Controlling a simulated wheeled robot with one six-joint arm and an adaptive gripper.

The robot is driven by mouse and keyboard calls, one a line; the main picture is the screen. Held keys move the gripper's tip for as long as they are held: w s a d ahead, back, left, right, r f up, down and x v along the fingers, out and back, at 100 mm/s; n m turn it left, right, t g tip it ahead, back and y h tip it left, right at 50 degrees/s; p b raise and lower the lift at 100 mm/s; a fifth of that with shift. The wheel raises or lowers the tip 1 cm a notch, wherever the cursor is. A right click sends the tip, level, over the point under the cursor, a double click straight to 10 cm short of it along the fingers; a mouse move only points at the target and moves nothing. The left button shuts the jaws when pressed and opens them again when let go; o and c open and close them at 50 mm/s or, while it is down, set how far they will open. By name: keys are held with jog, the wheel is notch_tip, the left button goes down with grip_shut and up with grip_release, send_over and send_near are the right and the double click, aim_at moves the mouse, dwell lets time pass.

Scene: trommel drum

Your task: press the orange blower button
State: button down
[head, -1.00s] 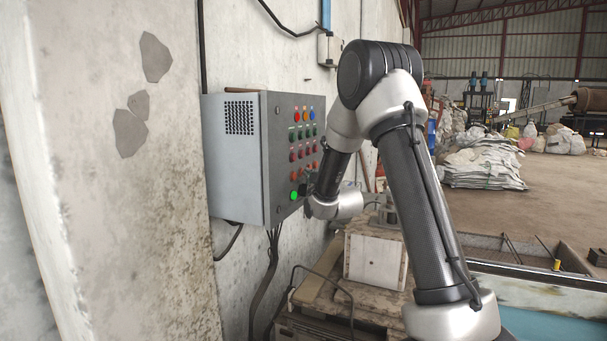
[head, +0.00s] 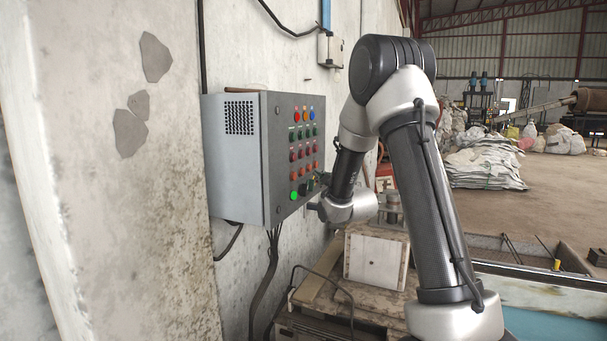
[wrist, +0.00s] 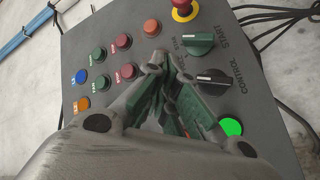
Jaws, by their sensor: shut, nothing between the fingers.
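The grey control box (head: 236,160) hangs on the wall with rows of coloured buttons on its front. In the wrist view, an orange button (wrist: 81,103) sits beside a blue one (wrist: 81,76) at the panel's left edge. Another orange button (wrist: 151,27) is near the picture's top, beyond the red ones. The labels are too small to tell which is the blower. My gripper (wrist: 155,62) is shut and empty in front of the panel, hiding part of its middle. In the head view, my gripper (head: 318,182) is by the panel's lower right, partly hidden by my wrist.
A red mushroom button (wrist: 185,8), a green selector (wrist: 197,44), a black selector (wrist: 211,76) and a lit green button (wrist: 231,127) share the panel. Cables (head: 270,265) hang below the box. A wooden bench (head: 330,322) with a pale block (head: 376,261) stands below.

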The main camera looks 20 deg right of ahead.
jog(key=shift+s+d, duration=1)
jog(key=shift+s, duration=0.05)
notch_tip(320, 180, down, 11)
jog(key=s+d+m+g, duration=0.1)
jog(key=s+m+g, duration=0.15)
jog(key=g, duration=0.25)
jog(key=s+f+m+g, duration=0.4)
jog(key=s+f+g, duration=0.1)
jog(key=s, duration=0.4)
jog(key=s+a+r+m+g, duration=0.1)
jog(key=s+a+r, duration=0.2)
jog(key=s, duration=0.8)
jog(key=s+a+r+m+g, duration=0.1)
jog(key=s+a+r+g, duration=0.1)
jog(key=s+r, duration=0.5)
jog(key=s+a+r+m+g, duration=0.1)
jog(key=s+a+r, duration=0.2)
jog(key=s, duration=1.2)
notch_tip(320, 180, up, 2)
jog(key=shift+a+r, duration=0.15)
jog(key=shift+a, duration=0.2)
